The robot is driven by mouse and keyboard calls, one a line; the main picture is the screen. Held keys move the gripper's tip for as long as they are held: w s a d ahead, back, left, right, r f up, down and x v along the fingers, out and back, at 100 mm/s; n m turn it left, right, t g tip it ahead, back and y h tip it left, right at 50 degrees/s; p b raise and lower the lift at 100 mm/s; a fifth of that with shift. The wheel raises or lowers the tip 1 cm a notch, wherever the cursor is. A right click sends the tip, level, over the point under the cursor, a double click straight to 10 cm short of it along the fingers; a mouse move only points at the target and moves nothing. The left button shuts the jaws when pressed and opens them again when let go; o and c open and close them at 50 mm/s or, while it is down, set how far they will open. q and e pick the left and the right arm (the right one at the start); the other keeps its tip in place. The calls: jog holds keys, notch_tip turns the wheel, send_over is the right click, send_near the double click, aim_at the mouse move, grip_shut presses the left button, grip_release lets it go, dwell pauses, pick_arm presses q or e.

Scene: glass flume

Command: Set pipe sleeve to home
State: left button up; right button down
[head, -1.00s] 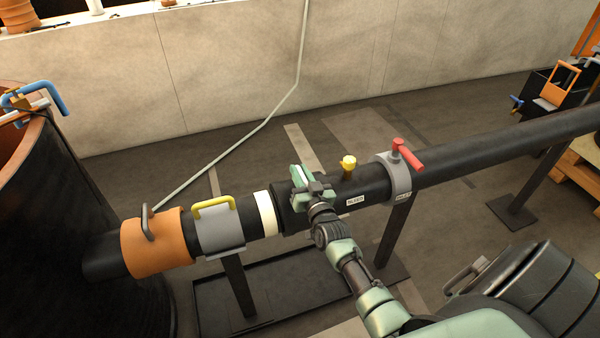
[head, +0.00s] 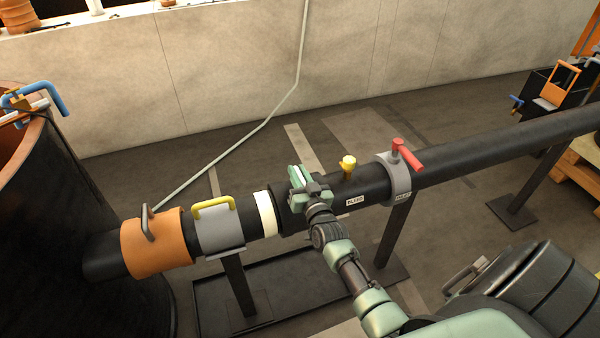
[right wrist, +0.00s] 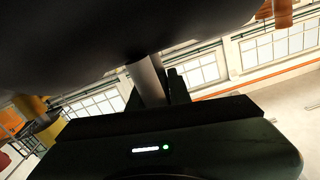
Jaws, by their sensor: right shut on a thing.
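The black pipe sleeve (head: 281,207) is a thicker collar around the dark pipe (head: 500,150), just right of a cream band (head: 265,213). My right gripper (head: 304,183) is at the sleeve's upper front and is shut on its handle, which the jaws mostly hide. In the right wrist view a grey bar (right wrist: 149,80) runs from the dark underside above down to the gripper. No mark labelled home can be read. My left gripper is not in view.
Left of the cream band are a grey clamp (head: 220,230) with a yellow handle and an orange collar (head: 155,243). To the right are a yellow knob (head: 348,163), a BLEED label (head: 355,201) and a grey valve collar (head: 398,180) with a red handle. A black tank (head: 60,220) stands left.

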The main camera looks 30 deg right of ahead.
jog(key=a, duration=0.2)
jog(key=w+a, duration=0.1)
jog(key=a, duration=0.2)
jog(key=w+a, duration=0.1)
jog(key=a, duration=0.2)
jog(key=shift+p, duration=0.35)
jog(key=shift+s, duration=0.1)
jog(key=c, duration=1.6)
grip_release()
jog(key=shift+o, duration=1.2)
jog(key=shift+a, duration=0.25)
jog(key=shift+d, duration=0.15)
jog(key=v, duration=0.7)
jog(key=shift+s, duration=0.35)
